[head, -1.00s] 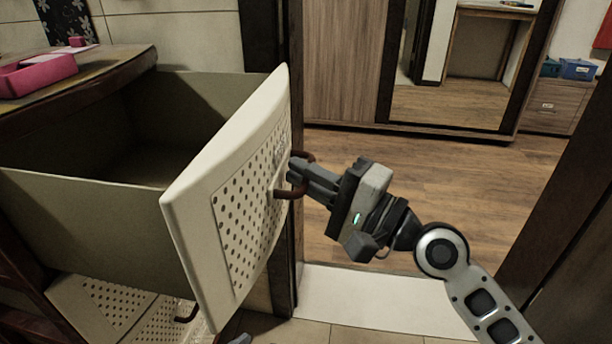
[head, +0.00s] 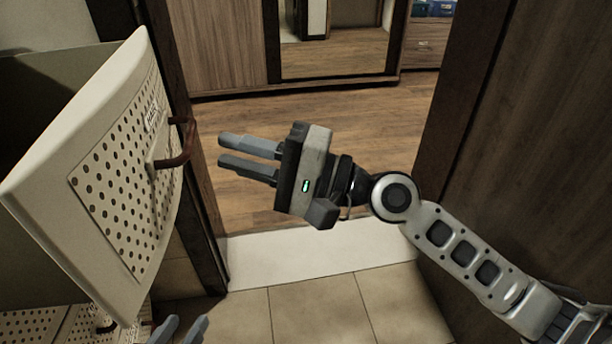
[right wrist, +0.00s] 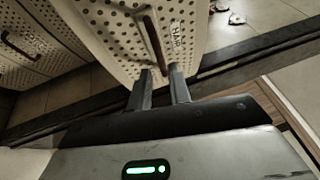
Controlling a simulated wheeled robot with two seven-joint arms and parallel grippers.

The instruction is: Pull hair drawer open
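The hair drawer stands pulled out at the left of the head view. Its cream perforated front (head: 110,215) has a dark red-brown handle (head: 178,150). In the right wrist view the front (right wrist: 115,40) carries a label reading HAIR (right wrist: 175,32) beside the handle (right wrist: 153,42). My right gripper (head: 220,151) is just right of the handle, its two fingers apart and empty, pointing at the front. It also shows in the right wrist view (right wrist: 160,72), with a gap between the fingers. My left gripper (head: 184,324) is low, below the drawer front, with its fingertips apart and empty.
Another perforated drawer front (head: 40,330) lies below the hair drawer. A dark door frame (head: 190,200) stands behind the drawer, and a dark wooden panel (head: 530,130) fills the right side. The tiled floor (head: 310,315) between is clear.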

